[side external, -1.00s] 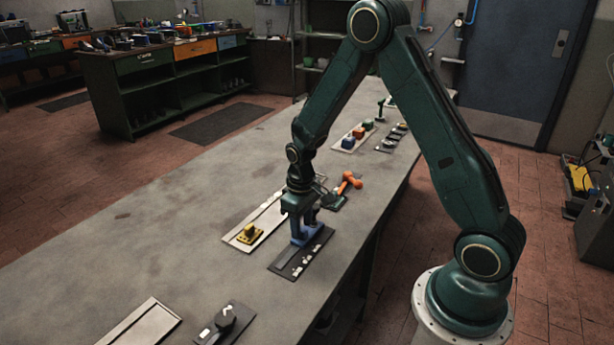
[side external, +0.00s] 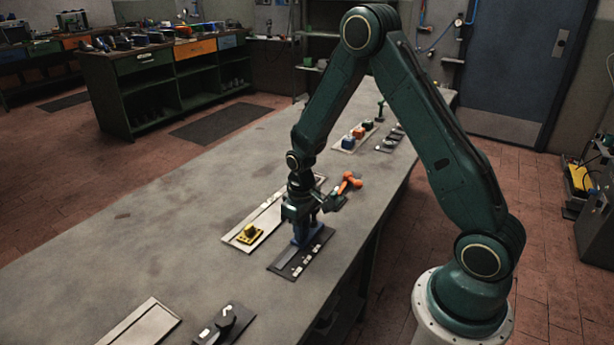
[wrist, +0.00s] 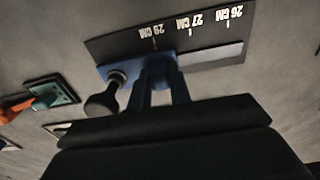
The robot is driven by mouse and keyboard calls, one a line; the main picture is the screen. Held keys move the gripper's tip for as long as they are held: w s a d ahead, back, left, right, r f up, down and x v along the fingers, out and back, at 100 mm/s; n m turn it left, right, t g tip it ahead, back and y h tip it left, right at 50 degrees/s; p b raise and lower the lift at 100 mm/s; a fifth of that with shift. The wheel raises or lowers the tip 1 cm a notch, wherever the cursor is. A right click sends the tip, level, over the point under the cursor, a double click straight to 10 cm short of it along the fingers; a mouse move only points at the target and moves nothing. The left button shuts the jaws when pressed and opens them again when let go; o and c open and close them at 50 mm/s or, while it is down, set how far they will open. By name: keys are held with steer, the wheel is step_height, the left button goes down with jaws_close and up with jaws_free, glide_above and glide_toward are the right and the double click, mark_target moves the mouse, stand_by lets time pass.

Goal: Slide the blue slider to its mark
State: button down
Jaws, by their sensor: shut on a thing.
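The blue slider (side external: 306,237) stands on a dark plate (side external: 283,266) near the right front edge of the table. My gripper (side external: 305,212) is above it, shut on its upright part. In the wrist view the blue slider (wrist: 123,74) sits at the left end of the dark plate (wrist: 110,44), and my gripper (wrist: 160,90) grips its blue upright. A black knob (wrist: 104,102) is beside the grip. White marks (wrist: 192,21) run along the plate, upside down, reading about 26, 27 and 29 CM. A pale slot strip (wrist: 208,56) lies bare to the right of the slider.
Another dark fixture (side external: 226,322) is at the front. The table left of these is clear.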

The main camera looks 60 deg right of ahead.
steer(key=shift+a, duration=2.3)
steer(key=c, duration=1.3)
jaws_free()
steer(key=shift+r, duration=0.1)
step_height(320, 180, up, 14)
steer(key=shift+f, duration=0.15)
